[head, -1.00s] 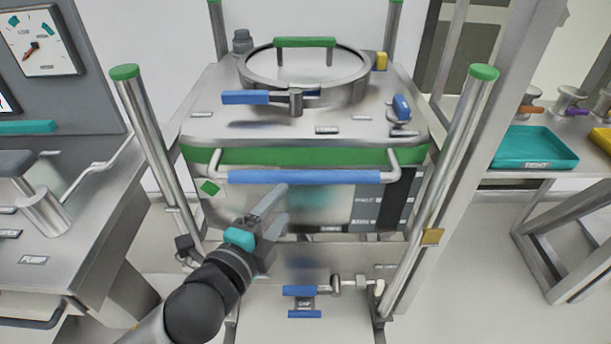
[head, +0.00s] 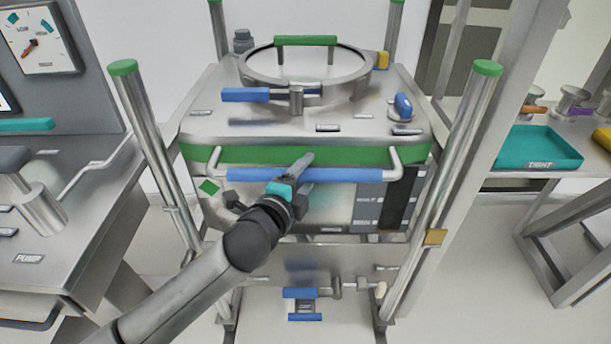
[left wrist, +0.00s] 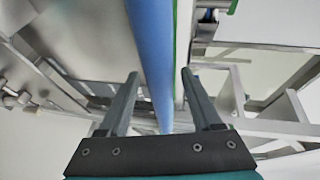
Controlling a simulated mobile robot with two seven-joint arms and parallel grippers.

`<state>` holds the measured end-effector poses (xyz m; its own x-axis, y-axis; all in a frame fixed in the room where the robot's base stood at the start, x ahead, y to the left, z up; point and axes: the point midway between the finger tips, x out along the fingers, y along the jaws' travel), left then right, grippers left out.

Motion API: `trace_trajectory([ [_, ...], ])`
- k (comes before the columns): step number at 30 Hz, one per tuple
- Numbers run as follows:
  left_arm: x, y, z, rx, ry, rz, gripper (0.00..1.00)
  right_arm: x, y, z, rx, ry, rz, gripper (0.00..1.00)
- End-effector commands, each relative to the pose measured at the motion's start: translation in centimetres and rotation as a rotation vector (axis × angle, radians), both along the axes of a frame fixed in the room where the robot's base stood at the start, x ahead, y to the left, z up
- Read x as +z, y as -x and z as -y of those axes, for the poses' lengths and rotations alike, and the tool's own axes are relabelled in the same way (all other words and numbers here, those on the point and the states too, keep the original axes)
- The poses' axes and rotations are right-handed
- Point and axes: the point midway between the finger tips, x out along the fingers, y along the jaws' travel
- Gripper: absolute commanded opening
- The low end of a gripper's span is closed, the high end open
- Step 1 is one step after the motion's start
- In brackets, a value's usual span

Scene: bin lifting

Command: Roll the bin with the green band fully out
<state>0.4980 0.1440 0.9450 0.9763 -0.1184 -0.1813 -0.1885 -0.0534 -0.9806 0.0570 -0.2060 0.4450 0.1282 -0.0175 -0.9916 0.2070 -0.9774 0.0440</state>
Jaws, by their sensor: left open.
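The steel bin with the green band (head: 330,155) stands between upright posts with green caps in the head view. A blue handle bar (head: 345,175) runs along its front, just below the band. My left gripper (head: 297,168) is at this bar, left of its middle. In the left wrist view the blue bar (left wrist: 152,50) passes between the two spread fingers of the left gripper (left wrist: 160,75), and a gap shows on each side. The gripper is open. My right gripper is not in view.
Green-capped posts, left (head: 150,135) and right (head: 455,165), flank the bin. A blue-handled clamp (head: 303,293) sits low in front. A bench (head: 60,210) stands at the left. A teal tray (head: 535,148) lies on the right table. Floor shows free at the right.

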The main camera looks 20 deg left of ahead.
Motion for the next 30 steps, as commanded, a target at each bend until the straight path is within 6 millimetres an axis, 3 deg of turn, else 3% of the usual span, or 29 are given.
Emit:
trace_trajectory([
  [9,-0.01,-0.22,0.03,0.0,0.0,0.0,0.66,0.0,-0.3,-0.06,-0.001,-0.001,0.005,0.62],
  [27,-0.04,-0.19,0.01,0.0,0.0,0.0,0.0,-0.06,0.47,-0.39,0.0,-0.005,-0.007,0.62],
  [30,-0.04,-0.18,0.01,0.001,0.0,-0.001,0.0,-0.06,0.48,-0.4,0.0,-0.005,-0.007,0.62],
])
